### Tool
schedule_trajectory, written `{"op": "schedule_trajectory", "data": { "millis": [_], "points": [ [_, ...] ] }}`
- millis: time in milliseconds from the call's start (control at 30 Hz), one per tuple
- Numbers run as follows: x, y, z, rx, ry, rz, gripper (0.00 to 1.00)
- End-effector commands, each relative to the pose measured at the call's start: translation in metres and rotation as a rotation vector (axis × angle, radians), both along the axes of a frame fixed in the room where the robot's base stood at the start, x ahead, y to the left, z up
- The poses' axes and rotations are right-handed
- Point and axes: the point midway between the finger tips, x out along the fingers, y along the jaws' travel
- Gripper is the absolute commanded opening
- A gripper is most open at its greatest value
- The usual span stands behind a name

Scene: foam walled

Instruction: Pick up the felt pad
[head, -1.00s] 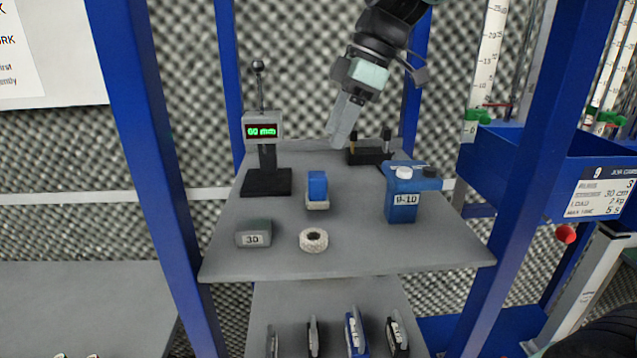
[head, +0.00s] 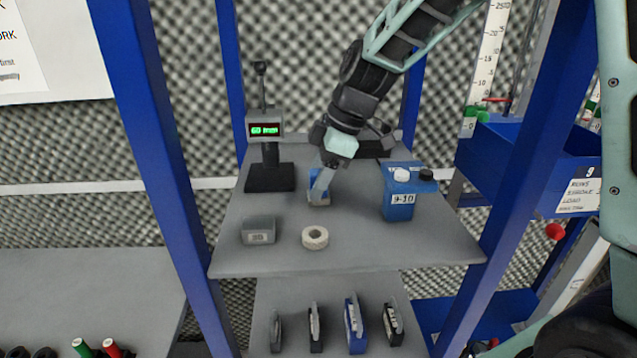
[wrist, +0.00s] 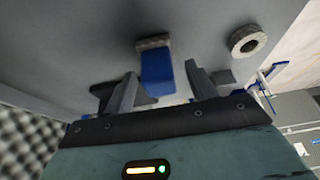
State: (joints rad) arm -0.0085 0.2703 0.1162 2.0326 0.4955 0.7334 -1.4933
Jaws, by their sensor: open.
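The felt pad appears to be the small block with a blue upper part (head: 313,186) and a pale grey, felt-like base, standing mid-shelf. It also shows in the wrist view as a blue block (wrist: 157,75) with a grey speckled base. My gripper (head: 321,186) points down at it and partly covers it in the head view. In the wrist view my gripper (wrist: 161,70) is open, with one finger on each side of the blue part. A gap shows beside each finger; I cannot tell exact contact or depth.
Blue posts (head: 150,170) frame the shelf.

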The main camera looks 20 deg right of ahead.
Motion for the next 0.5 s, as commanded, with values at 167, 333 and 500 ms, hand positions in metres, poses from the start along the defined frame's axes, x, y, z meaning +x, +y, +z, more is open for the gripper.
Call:
{"op": "schedule_trajectory", "data": {
  "millis": [167,333,500],
  "points": [
    [0.0001,0.0,0.0,0.0,0.0,0.0,0.37],
    [0.0002,-0.0001,0.0002,0.0,0.0,0.0,0.08],
    [0.0003,-0.0002,0.0005,0.0,-0.001,0.0,0.04]
  ]
}}
